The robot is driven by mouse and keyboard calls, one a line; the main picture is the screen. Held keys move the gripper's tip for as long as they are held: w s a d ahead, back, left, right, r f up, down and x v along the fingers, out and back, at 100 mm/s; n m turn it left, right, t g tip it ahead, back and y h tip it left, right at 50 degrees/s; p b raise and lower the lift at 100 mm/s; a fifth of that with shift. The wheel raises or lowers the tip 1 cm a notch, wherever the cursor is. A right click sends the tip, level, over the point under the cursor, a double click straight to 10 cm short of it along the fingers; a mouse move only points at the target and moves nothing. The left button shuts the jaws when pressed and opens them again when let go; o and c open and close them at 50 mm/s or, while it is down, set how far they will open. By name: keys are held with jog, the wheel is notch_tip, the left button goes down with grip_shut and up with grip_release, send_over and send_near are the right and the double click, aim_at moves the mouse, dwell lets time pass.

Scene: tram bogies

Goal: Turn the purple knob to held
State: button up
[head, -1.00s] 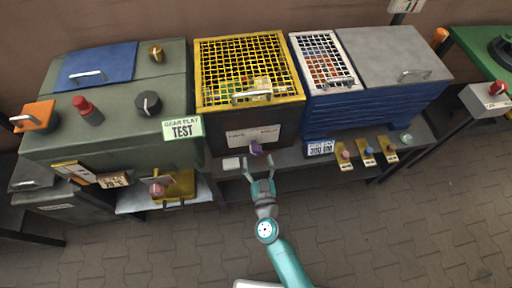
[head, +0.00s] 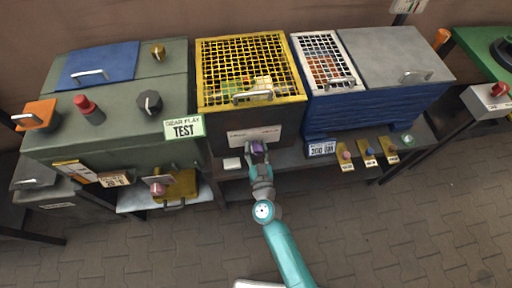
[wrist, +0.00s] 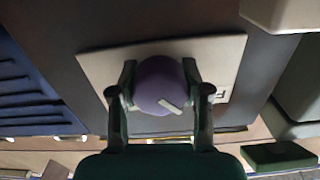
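In the wrist view the round purple knob (wrist: 159,84) sits between my two fingers, in front of the pale plate (wrist: 225,62). A white mark on its face points toward the lower right of that view. My gripper (head: 257,150) is at the knob; in the wrist view its fingers (wrist: 159,76) press against both sides of it. The plate's lettering is too small to read.
The yellow grille (head: 246,68) tops the box. A green-grey cabinet (head: 125,115) with red and black knobs stands left; a blue box (head: 370,108) stands right, with small yellow-plated knobs below it. The paved floor in front is free.

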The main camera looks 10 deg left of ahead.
jog(key=shift+m, duration=0.4)
jog(key=m, duration=0.2)
jog(key=shift+m, duration=0.4)
jog(key=m, duration=0.4)
jog(key=shift+m, duration=0.3)
jog(key=m, duration=0.4)
jog(key=shift+d, duration=0.1)
jog(key=shift+m, duration=1.9)
jog(key=o, duration=1.2)
jog(key=shift+c, duration=0.2)
jog(key=shift+f, duration=0.1)
